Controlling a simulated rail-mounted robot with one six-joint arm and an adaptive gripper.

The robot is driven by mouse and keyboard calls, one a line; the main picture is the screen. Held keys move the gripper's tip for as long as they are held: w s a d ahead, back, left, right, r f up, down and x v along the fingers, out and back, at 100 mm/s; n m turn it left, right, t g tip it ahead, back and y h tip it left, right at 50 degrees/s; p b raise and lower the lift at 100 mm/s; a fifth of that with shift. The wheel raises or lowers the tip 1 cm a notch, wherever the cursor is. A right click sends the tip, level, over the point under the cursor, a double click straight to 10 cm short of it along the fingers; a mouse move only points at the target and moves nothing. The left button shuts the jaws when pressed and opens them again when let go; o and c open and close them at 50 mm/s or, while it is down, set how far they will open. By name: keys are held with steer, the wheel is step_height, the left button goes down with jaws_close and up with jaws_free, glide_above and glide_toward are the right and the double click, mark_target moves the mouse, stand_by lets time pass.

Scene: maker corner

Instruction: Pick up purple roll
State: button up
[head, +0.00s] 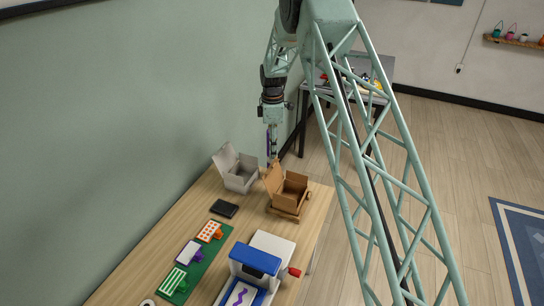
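My gripper (271,148) hangs pointing down near the far end of the wooden table, above and behind the two open boxes. A thin purplish strip shows along its fingers, but it is too small to tell whether this is part of the gripper or something held. On a green mat (203,270) stand three small pieces with white patterned faces. One is orange (210,231), one purple (187,252) and one green striped (172,281). The purple one stands between the other two, well away from my gripper. I cannot tell for certain whether it is the purple roll.
A grey open box (238,177) and a brown cardboard box (289,190) stand at the table's far end. A black flat object (224,208) lies nearer. A blue and white machine (258,262) with a red knob is at the front. Another table (348,92) stands behind.

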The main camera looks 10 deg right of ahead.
steer(key=shift+f, duration=0.85)
steer(key=shift+c, duration=0.6)
steer(key=c, duration=0.9)
steer(key=shift+c, duration=0.2)
steer(key=shift+r, duration=5.05)
